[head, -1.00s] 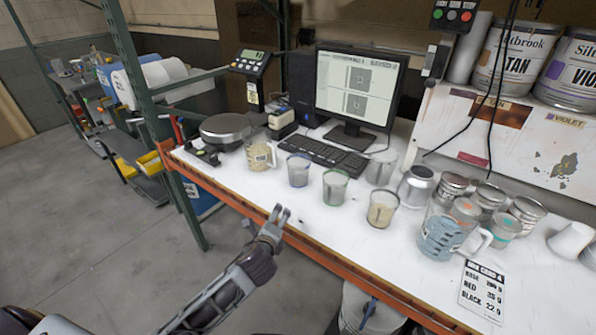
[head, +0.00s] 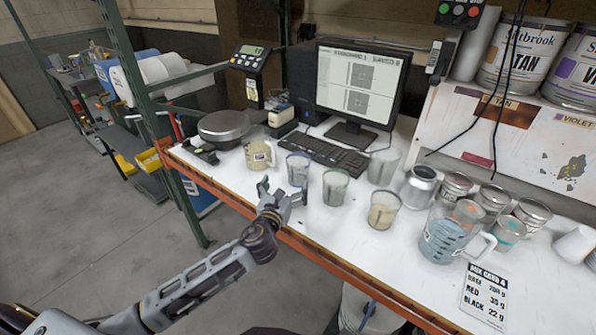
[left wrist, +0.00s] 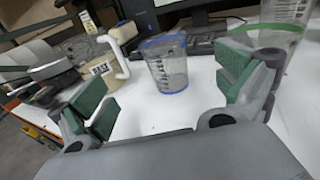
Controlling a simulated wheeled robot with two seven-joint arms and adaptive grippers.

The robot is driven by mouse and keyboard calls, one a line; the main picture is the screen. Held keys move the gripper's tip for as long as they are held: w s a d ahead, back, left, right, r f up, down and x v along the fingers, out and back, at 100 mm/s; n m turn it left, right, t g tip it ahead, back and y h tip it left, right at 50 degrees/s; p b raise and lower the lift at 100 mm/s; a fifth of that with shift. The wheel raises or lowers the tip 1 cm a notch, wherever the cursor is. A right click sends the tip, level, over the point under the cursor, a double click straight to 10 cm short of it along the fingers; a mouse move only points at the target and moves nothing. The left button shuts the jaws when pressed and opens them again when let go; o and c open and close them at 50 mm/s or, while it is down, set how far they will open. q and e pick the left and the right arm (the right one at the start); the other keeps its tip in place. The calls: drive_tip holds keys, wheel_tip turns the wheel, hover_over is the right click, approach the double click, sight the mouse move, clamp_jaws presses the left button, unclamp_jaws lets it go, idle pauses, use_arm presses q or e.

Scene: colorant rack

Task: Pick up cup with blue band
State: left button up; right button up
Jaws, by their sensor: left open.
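The cup with the blue band (head: 298,170) is a clear, graduated cup standing upright on the white bench. In the left wrist view the cup (left wrist: 167,68) shows a blue ring at its rim and stands beyond and between the fingers. My left gripper (head: 284,190) is open and empty at the bench's front edge, just short of the cup. In the left wrist view its green-padded fingers (left wrist: 165,95) are spread wide, and the cup looks apart from both. My right gripper is not in view.
A cup with a green band (head: 335,187) stands close to the right, and a beige-filled jug (head: 258,155) to the left. A keyboard (head: 332,153) lies behind. Another clear cup (head: 383,166), a beige-filled cup (head: 384,210) and a blue-grey jug (head: 445,235) stand further right.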

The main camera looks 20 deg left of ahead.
sight(294, 168)
use_arm(q)
drive_tip(key=shift+r+m, duration=0.2)
drive_tip(key=shift+m, duration=0.1)
drive_tip(key=shift+w, duration=0.15)
drive_tip(key=shift+w+a+f, duration=0.1)
drive_tip(key=shift+w+f, duration=0.05)
drive_tip(key=shift+w, duration=1.95)
drive_tip(key=shift+w+f, duration=0.1)
drive_tip(key=shift+w, duration=2)
drive_tip(key=shift+w+r+p, duration=0.2)
drive_tip(key=shift+w+p, duration=0.3)
drive_tip(key=shift+w, duration=0.95)
drive_tip(key=shift+w+f, duration=0.1)
drive_tip(key=shift+w, duration=1.05)
drive_tip(key=c, duration=0.8)
